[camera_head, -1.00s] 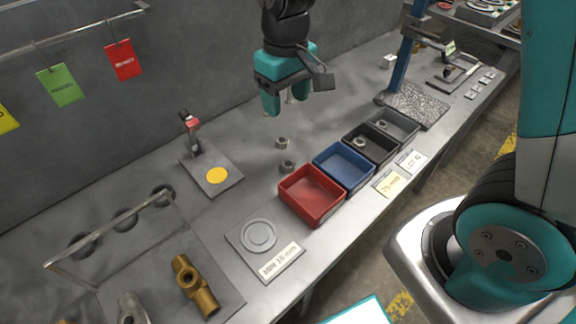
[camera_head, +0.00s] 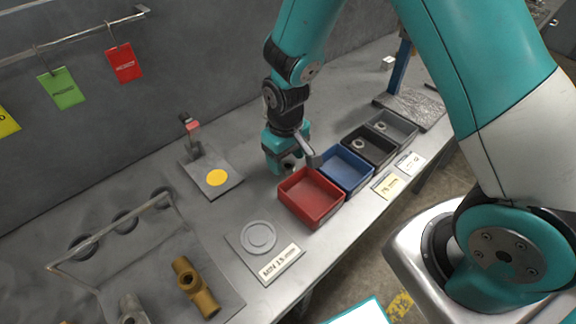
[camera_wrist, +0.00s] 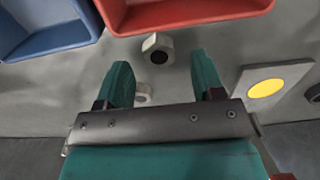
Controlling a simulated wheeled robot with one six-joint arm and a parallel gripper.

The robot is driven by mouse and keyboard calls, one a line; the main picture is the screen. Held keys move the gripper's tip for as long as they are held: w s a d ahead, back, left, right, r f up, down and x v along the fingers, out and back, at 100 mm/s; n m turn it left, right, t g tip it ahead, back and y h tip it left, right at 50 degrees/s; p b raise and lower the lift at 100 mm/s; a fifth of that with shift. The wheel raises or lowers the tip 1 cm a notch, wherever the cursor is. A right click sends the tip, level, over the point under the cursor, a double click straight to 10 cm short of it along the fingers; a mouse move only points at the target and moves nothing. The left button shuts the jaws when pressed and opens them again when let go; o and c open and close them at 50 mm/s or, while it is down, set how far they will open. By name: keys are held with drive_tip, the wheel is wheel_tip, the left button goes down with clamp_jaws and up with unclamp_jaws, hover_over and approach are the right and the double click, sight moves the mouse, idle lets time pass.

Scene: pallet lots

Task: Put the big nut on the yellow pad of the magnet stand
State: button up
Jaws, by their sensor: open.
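In the wrist view, a grey hex nut (camera_wrist: 157,48) with a dark hole lies on the bench beside the red bin, just ahead of the gap between my fingertips. The magnet stand (camera_head: 195,150) has a grey plate with an empty round yellow pad (camera_head: 217,177), also in the wrist view (camera_wrist: 265,88).
The red bin (camera_head: 312,218) stands close to my gripper, with blue (camera_head: 345,188), black and grey bins beyond. A plate with a ringed disc (camera_head: 258,237) and label lies in front. A wire rack (camera_head: 115,240) and brass fitting (camera_head: 195,288) are at left.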

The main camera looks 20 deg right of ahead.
drive_tip(key=shift+f, duration=0.9)
drive_tip(key=c, duration=1.1)
drive_tip(key=shift+r, duration=0.1)
